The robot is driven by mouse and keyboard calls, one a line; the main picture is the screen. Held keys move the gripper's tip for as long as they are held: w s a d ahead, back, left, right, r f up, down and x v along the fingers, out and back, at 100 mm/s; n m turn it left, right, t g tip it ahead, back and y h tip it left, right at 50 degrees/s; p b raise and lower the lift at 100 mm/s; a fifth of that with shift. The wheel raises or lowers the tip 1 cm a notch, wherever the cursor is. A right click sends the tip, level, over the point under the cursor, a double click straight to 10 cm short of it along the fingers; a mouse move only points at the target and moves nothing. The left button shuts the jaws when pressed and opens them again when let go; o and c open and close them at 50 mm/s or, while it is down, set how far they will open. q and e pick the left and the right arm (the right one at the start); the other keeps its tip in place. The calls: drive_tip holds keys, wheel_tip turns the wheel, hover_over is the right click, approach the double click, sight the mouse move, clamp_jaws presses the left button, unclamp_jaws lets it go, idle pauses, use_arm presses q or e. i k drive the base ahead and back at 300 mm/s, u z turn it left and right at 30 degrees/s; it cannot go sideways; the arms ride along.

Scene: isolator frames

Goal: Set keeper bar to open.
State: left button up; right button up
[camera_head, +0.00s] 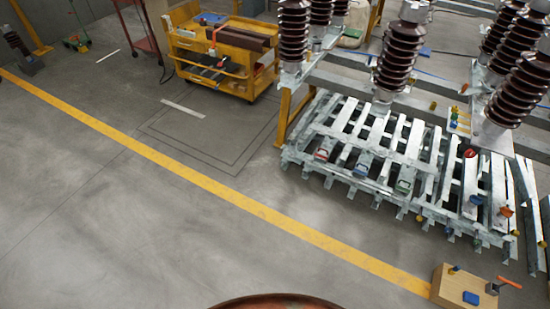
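Neither of my grippers is in view. No part that I can surely tell as the keeper bar shows. Galvanised isolator frames (345,72) with brown ribbed insulators (397,55) stand at the upper right. Slatted metal frames (375,135) lie low in front of them, with small red, blue and green parts on their front bars. A wooden box (455,285) at the lower right carries a blue piece (471,298) and a small fitting with an orange handle (509,282). The handle sticks out to the right; its setting is too small to tell.
A yellow tool cart (257,82) with tools on it stands at top centre. A red trolley (140,35) is at the upper left. A yellow floor line (205,182) runs diagonally to the wooden box. The grey floor (130,220) at left and centre is clear.

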sight(304, 160)
drive_tip(key=u, duration=0.15)
drive_tip(key=i, duration=0.85)
drive_tip(key=z, duration=0.85)
drive_tip(key=i, duration=0.85)
drive_tip(key=z, duration=0.85)
